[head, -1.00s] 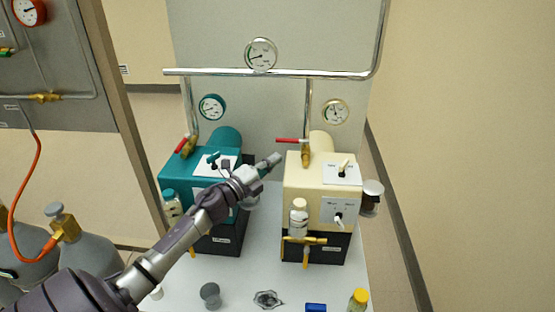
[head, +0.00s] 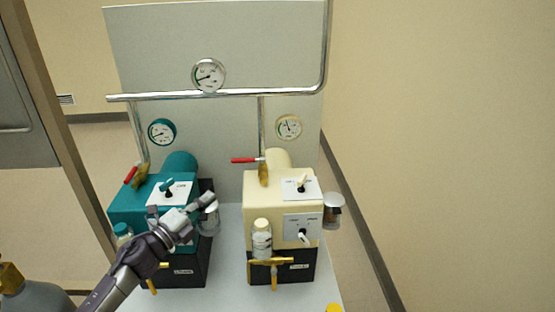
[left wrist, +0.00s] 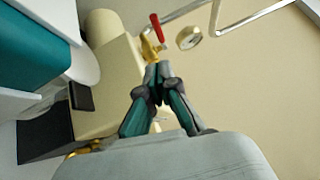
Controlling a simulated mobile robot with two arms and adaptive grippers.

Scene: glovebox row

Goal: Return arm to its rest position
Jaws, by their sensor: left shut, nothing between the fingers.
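My left arm comes in from the lower left in the head view. Its gripper (head: 208,202) is shut and empty, in front of the teal pump (head: 130,208) and left of the cream pump (head: 258,205). The arm hides part of the teal pump's front. In the left wrist view the closed fingers (left wrist: 158,72) meet at the tips with nothing between them. The cream pump's body (left wrist: 112,55) shows to their left. My right gripper is not in view.
A steel pipe (head: 150,97) with a gauge (head: 208,75) crosses above both pumps. Red-handled valves (head: 245,160) rise behind them. A bottle (head: 262,238) is at the cream pump's front and a jar (head: 334,210) at its right side. The wall at right is bare.

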